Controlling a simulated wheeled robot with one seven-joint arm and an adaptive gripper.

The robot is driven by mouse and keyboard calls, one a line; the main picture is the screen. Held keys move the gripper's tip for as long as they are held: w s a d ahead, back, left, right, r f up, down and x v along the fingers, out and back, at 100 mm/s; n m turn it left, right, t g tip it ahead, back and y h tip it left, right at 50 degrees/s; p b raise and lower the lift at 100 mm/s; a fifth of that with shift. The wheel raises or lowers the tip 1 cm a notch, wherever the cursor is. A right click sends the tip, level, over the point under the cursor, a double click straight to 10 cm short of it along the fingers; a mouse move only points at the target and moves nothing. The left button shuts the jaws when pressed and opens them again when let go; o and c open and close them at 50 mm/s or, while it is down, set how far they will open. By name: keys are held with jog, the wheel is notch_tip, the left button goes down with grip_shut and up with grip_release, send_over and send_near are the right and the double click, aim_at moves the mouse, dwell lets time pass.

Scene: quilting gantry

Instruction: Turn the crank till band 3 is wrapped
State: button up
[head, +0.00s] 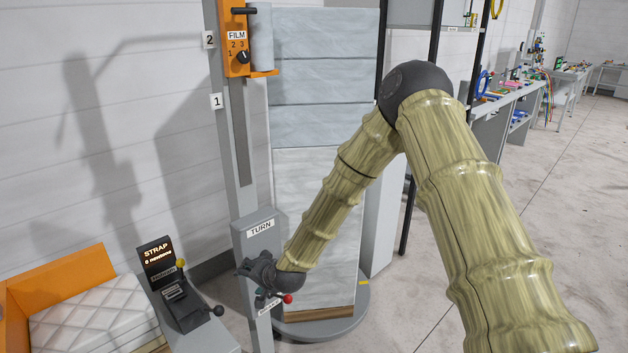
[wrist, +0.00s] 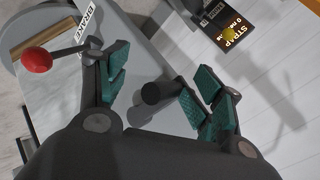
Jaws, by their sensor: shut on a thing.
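My gripper (head: 258,272) is at the crank on the front of the grey TURN box (head: 262,226). In the wrist view its teal-padded fingers (wrist: 158,92) are on either side of the black crank handle (wrist: 153,93), shut on it. The tall load (head: 318,190) stands on a round grey turntable (head: 352,322); its upper part looks bluer than its lower part. The 1 plate (head: 217,101) is lower.
A BRAKE label (wrist: 88,17) and a red-knobbed lever (head: 287,299) sit close to my gripper. The STRAP console (head: 157,255) reads 0 newtons. An orange bin (head: 75,262) holds a quilted white pad (head: 95,318). Open floor (head: 575,220) lies to the right.

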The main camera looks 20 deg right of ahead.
jog(key=shift+d+f, duration=0.2)
jog(key=shift+d, duration=0.1)
jog(key=shift+s+d, duration=0.1)
jog(key=shift+s, duration=0.2)
jog(key=shift+s+d+r, duration=0.1)
jog(key=shift+s+d, duration=0.05)
jog(key=shift+s, duration=0.3)
jog(key=shift+s+d+r, duration=0.1)
jog(key=shift+s, duration=0.35)
jog(key=s+d, duration=0.2)
jog(key=s, duration=0.4)
jog(key=shift+p, duration=0.3)
jog(key=shift+d, duration=0.1)
jog(key=s+f+n+g, duration=0.2)
jog(key=s+f+g, duration=0.1)
jog(key=s+f, duration=0.75)
jog(key=s+d+f+n+g+h, duration=0.1)
jog(key=s+d+f+n+g, duration=0.1)
jog(key=s, duration=0.8)
jog(key=s+d+f+n+g+h, duration=0.1)
jog(key=s+f, duration=0.4)
jog(key=s, duration=0.6)
jog(key=s+d+f+n+g+h, duration=0.1)
jog(key=s+d+f+n+g, duration=0.2)
jog(key=s, duration=0.7)
jog(key=shift+s+d+f+n+g, duration=0.25)
jog(key=shift+n+g, duration=0.05)
